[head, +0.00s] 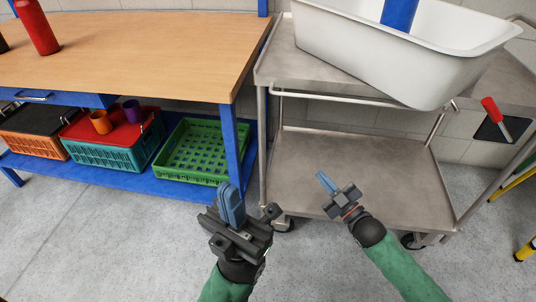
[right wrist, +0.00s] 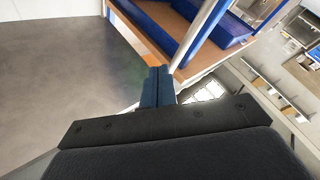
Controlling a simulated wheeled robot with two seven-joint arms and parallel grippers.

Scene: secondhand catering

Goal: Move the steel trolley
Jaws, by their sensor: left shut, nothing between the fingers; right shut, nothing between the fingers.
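The steel trolley (head: 350,180) stands in the right half of the head view, with a top deck, a bare lower shelf and dark castors. A steel push bar (head: 345,98) runs along its near side, below the top deck. A large white tub (head: 400,55) sits on the top deck with a blue thing in it. My left gripper (head: 231,203) is shut and empty, in front of the trolley's left leg. My right gripper (head: 325,181) is shut and empty, seen in front of the lower shelf. Its shut blue fingers show in the right wrist view (right wrist: 158,86). Neither gripper appears to touch the trolley.
A wooden-topped blue workbench (head: 140,50) stands close to the trolley's left, with a red bottle (head: 37,27) on it. Its lower shelf holds a green crate (head: 190,172) and a teal crate (head: 105,158). A red-handled tool (head: 492,112) shows at right. The grey floor (head: 90,240) in front is clear.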

